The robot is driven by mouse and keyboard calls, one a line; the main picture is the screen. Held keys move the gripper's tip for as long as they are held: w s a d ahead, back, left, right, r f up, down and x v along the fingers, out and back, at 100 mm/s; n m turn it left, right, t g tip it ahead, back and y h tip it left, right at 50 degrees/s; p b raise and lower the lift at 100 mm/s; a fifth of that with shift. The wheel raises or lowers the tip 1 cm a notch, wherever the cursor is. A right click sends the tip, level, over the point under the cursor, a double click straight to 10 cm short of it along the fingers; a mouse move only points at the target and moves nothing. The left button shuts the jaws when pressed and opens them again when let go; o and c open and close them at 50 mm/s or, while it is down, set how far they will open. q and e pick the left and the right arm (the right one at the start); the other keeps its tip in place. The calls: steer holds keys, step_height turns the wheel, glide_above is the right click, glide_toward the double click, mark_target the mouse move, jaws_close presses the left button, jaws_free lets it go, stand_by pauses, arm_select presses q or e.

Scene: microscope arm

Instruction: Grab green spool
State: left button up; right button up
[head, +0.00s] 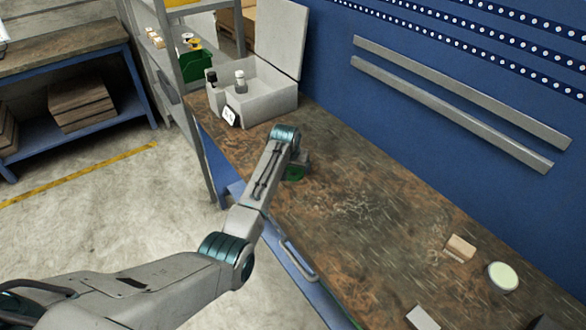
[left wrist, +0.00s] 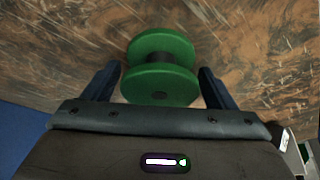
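The green spool (left wrist: 160,84) stands on the workbench in the left wrist view, with two green flanges and a dark core. My left gripper (left wrist: 162,82) is open, with one dark finger on each side of the spool and a visible gap to each. In the head view the spool (head: 294,173) is mostly hidden under my left gripper (head: 298,168), near the bench's front edge. My right gripper is not in view.
The brown workbench (head: 350,190) has a grey open box (head: 262,98) with a raised lid at its far left. A wooden block (head: 460,248), a round pale green-topped object (head: 502,276) and a grey block (head: 422,318) lie at the near right. The middle is clear.

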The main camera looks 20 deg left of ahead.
arm_select(q)
steer(key=c, duration=0.7)
steer(key=shift+r, duration=0.1)
